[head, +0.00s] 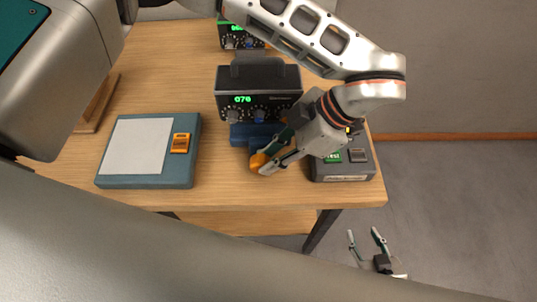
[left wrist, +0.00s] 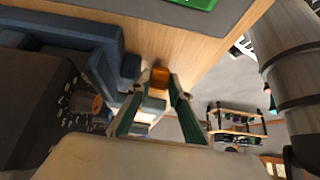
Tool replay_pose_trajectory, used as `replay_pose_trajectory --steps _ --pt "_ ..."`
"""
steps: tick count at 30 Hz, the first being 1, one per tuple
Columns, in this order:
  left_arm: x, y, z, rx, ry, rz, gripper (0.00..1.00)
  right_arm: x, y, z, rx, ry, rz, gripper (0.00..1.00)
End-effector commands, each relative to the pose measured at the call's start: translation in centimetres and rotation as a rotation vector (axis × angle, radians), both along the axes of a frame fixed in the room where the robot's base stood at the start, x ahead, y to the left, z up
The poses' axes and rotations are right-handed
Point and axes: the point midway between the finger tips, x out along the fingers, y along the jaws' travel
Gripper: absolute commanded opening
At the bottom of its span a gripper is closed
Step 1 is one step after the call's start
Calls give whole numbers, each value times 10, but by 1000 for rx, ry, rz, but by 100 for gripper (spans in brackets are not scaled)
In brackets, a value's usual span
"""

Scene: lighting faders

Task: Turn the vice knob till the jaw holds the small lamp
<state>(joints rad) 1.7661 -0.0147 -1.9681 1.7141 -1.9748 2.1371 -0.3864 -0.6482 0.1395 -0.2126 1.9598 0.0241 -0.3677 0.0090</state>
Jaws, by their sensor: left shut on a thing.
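The blue vice (head: 241,135) sits on the wooden table in front of a dark unit with a green display. Its orange knob (head: 259,161) points toward the table's front edge. My left gripper (head: 265,161) is shut on the knob, with a finger on either side. In the left wrist view the orange knob (left wrist: 160,77) shows between the fingertips of my left gripper (left wrist: 156,88), and the blue vice (left wrist: 75,45) is at upper left. I cannot make out the small lamp or the jaw gap; my arm covers part of that area. My right gripper (head: 366,243) is open and empty, below the table edge.
The dark display unit (head: 257,80) stands right behind the vice. A dark box with a green label (head: 345,172) is close to the right of my left gripper. A blue-grey panel with an orange switch (head: 148,183) lies left. Bare tabletop separates panel and vice.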

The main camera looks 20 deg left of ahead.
Motion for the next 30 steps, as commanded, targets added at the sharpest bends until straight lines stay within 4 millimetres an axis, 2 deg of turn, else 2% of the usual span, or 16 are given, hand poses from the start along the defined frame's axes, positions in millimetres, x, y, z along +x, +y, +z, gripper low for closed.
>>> replay_pose_trajectory --steps 10,27,28,30 --pt "2 -4 -4 141 38 -1 0 -2 0 -6 0 5 0 40" --pt "2 -4 -5 167 48 -3 0 0 0 -3 0 -1 0 40" --pt "2 -4 -5 167 48 -3 24 0 0 -3 0 -1 0 40" --pt "2 -4 -5 167 49 -2 26 0 0 -3 0 -1 0 40"
